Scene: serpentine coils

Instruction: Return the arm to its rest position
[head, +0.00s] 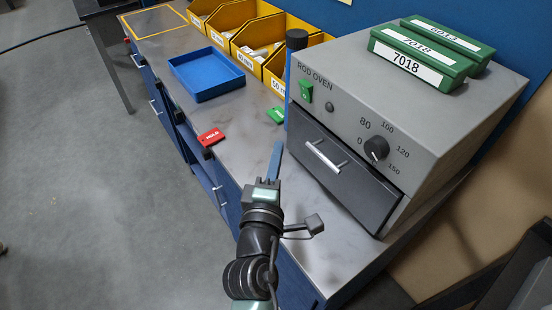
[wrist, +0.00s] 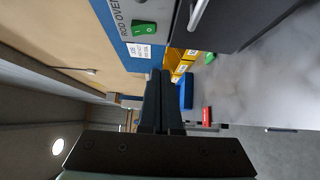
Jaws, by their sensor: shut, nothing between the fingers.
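My gripper (head: 276,150) is at the end of my arm, in front of the rod oven (head: 430,150) and over the grey bench top (head: 330,235). Its fingers lie together with nothing between them. In the wrist view my gripper (wrist: 160,78) shows as two dark fingers side by side, shut and empty. The arm comes up from the lower middle of the head view, bent at the wrist. The oven drawer (head: 340,165) is closed, and its handle is apart from my gripper in the head view.
Two green boxes (head: 415,65) lie on the oven. A blue tube with a black cap (head: 296,40) stands at its left. A blue tray (head: 207,75), yellow bins (head: 240,25), a red HOLD tag (head: 210,136) and a green tag (head: 276,116) are on the bench. Floor at left is clear.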

